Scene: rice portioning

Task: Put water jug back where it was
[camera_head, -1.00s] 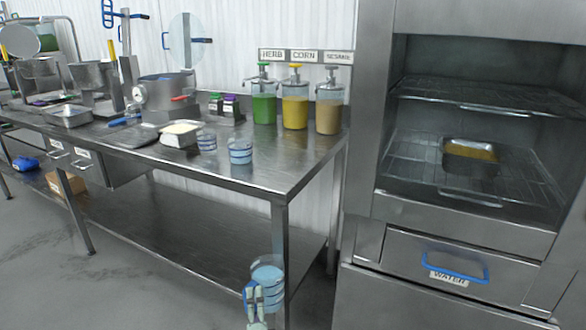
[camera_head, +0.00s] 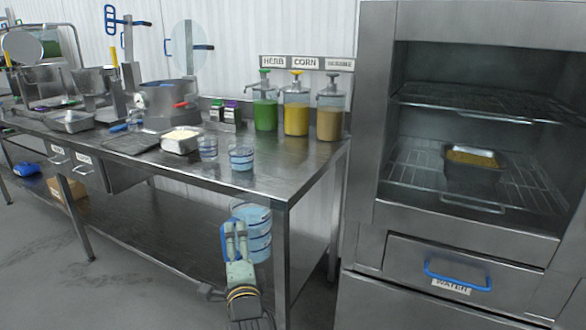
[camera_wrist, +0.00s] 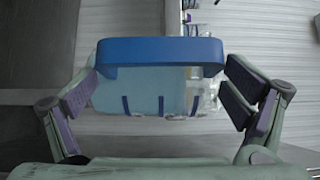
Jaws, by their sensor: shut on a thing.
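The water jug (camera_head: 258,232) is a clear, light-blue-tinted container with blue bands. It hangs upright below the near right corner of the steel table, left of the table's front leg in the picture. My gripper (camera_head: 233,238) is shut on the jug's blue handle, on its left side. In the wrist view the jug (camera_wrist: 150,92) and its blue handle (camera_wrist: 160,52) show between the two fingers (camera_wrist: 160,98). The drawer labelled WATER (camera_head: 410,258) is closed under the oven-like cabinet at the right.
The steel table (camera_head: 285,160) carries two small banded cups (camera_head: 241,157), a white-filled tray (camera_head: 181,140), sauce pumps (camera_head: 296,107) and pots. Its lower shelf (camera_head: 150,215) is mostly bare. The open cabinet (camera_head: 400,180) holds a filled pan (camera_head: 472,165). Grey floor lies in front.

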